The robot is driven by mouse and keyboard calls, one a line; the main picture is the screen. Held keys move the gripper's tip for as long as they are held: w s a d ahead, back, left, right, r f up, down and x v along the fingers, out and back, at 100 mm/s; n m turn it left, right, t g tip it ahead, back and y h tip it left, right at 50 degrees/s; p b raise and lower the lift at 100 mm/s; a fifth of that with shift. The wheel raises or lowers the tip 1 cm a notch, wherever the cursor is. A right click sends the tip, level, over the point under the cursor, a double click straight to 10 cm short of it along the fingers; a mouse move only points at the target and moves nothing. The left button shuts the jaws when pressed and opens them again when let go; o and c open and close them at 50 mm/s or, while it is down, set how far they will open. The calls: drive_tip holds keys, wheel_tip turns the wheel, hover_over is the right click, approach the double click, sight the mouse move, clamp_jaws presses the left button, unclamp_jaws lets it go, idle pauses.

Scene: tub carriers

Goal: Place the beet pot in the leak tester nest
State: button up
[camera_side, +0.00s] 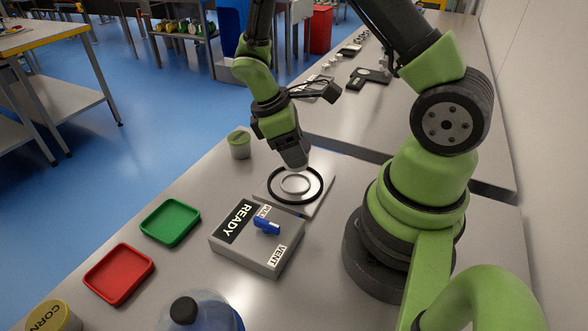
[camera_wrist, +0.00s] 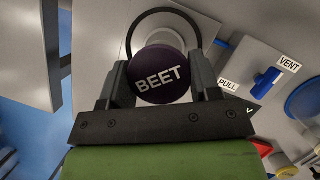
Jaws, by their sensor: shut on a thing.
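The beet pot (camera_wrist: 162,74) shows its dark purple lid marked BEET in the wrist view. My gripper (camera_wrist: 160,68) is shut on it, one finger on each side. In the side view my gripper (camera_side: 295,163) points down over the far part of the leak tester nest (camera_side: 317,199), a pale plate with a black ring and a lighter inner ring. In the wrist view an arc of the black ring (camera_wrist: 133,32) shows beyond the lid. The pot's lower body is hidden, so I cannot tell whether it touches the nest.
A grey box (camera_side: 268,258) marked READY, PULL and VENT with a blue lever (camera_side: 266,225) adjoins the nest. A green-lidded pot (camera_side: 239,145) stands behind left. A green tray (camera_side: 170,223), red tray (camera_side: 119,274), corn pot (camera_side: 54,318) and bluish bottle (camera_side: 205,312) lie nearer.

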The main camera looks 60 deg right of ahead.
drive_tip(key=shift+f, duration=2.5)
drive_tip(key=shift+f, duration=0.1)
drive_tip(key=o, duration=1)
drive_tip(key=shift+c, duration=0.2)
drive_tip(key=v, duration=1.2)
drive_tip(key=s+a+r+m+t+y, duration=0.2)
drive_tip(key=s+r+m+t, duration=0.3)
drive_tip(key=r, duration=0.3)
drive_tip(key=s+a+r+m+t+y, duration=0.2)
drive_tip(key=s+a+r+m+t, duration=0.3)
drive_tip(key=r, duration=0.3)
drive_tip(key=shift+s+a+r+t, duration=0.2)
drive_tip(key=shift+s+r+t, duration=0.25)
drive_tip(key=shift+s, duration=0.45)
